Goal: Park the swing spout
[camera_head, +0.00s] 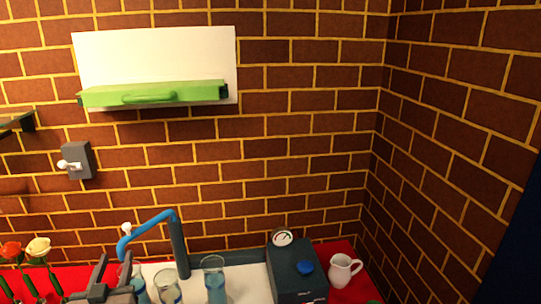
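The swing spout (148,222) is a blue bent tube on top of a dark upright post (179,248), at the lower left of the head view. Its arm points left and its outlet bends down near a glass. A small white knob (126,228) shows beside the bend. My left gripper (113,268) is at the bottom edge, below the spout's outlet, with its two dark fingers pointing up and spread apart. Nothing shows held between them, and I cannot tell whether they touch the spout. My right gripper is out of view.
Several glasses stand under the spout, including one by the post (214,280). Roses (38,248) stand at left. A dark box with a gauge and blue knob (305,267) and a white pitcher (343,271) stand right. A green-handled panel (152,95) and grey switch box (80,160) are on the brick wall.

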